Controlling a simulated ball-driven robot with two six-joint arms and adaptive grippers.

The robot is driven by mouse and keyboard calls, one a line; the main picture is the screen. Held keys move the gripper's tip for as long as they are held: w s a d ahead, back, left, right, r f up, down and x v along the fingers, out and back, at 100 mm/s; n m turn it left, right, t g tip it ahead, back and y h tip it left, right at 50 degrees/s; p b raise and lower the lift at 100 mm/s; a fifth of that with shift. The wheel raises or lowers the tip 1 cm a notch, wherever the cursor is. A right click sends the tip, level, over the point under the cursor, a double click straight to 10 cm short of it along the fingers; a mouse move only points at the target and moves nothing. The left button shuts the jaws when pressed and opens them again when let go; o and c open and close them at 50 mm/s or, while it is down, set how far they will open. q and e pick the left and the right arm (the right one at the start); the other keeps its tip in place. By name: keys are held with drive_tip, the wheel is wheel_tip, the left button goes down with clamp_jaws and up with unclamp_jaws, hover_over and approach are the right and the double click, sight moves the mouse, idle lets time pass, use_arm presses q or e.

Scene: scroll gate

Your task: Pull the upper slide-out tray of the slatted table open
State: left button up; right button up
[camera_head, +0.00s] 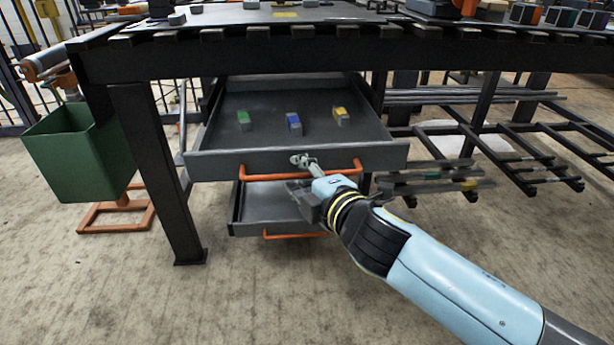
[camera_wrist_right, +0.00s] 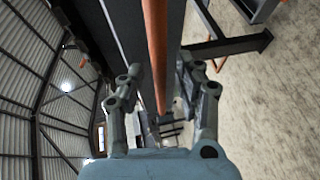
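The upper tray (camera_head: 225,165) of the slatted table (camera_head: 250,60) is slid out, and its inside shows. Its orange handle (camera_head: 262,176) runs along the front panel. My right gripper (camera_head: 306,174) is at the middle-right of this handle. In the right wrist view the orange handle (camera_wrist_right: 157,45) passes between the fingers of my right gripper (camera_wrist_right: 160,80). The fingers are spread, one on each side of the bar, with gaps visible. My left gripper is not in view.
Green (camera_head: 244,120), blue (camera_head: 294,124) and yellow (camera_head: 341,116) blocks lie in the upper tray. A lower tray (camera_head: 250,228) with an orange handle (camera_head: 296,235) sits beneath. A green bin (camera_head: 75,155) stands left; a dark rack (camera_head: 480,140) stands right. The front floor is clear.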

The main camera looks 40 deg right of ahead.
drive_tip(key=v, duration=1.2)
